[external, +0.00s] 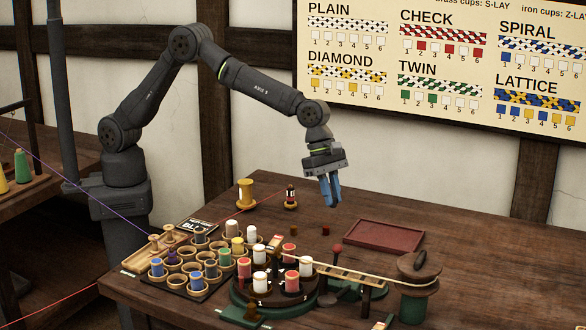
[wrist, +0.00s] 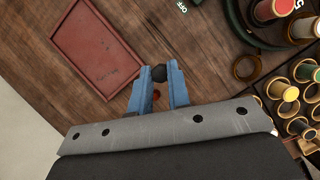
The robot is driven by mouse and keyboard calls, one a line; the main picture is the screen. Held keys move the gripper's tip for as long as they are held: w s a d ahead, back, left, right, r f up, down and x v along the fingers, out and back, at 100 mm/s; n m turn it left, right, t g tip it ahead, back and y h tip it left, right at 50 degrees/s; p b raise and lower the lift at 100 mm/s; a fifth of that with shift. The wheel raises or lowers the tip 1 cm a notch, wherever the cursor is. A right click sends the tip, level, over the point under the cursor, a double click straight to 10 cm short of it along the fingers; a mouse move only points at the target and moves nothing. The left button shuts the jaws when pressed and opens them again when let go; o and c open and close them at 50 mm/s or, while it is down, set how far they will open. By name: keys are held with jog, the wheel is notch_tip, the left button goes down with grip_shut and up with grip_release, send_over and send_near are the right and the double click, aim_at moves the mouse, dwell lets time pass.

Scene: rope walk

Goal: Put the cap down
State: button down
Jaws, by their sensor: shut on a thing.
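My gripper (external: 330,200) points down above the middle of the table, clear of its surface, with its blue fingers close together. In the wrist view the fingertips (wrist: 158,74) are shut on a small dark rounded thing, which I take to be the cap (wrist: 159,71). In the external view the fingers hide most or all of the cap. A small bottle with a red, white and dark body (external: 291,198) stands on the table to the left of my gripper.
A shallow red tray (external: 385,235) lies right of my gripper; it also shows in the wrist view (wrist: 98,48). Small red and brown pieces (external: 326,229) lie below. Bare wood surrounds the tray.

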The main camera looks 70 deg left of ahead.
jog(key=w+d, duration=0.1)
jog(key=w, duration=0.1)
send_over(374, 234)
jog(key=a, duration=0.1)
jog(key=shift+n, duration=0.4)
jog(key=f, duration=0.7)
jog(key=shift+s+a, duration=0.2)
jog(key=shift+s, duration=0.05)
jog(key=shift+f, duration=2)
jog(key=shift+f, duration=0.1)
jog(key=c, duration=1.4)
grip_release()
jog(key=shift+f, duration=0.1)
jog(key=shift+o, duration=0.2)
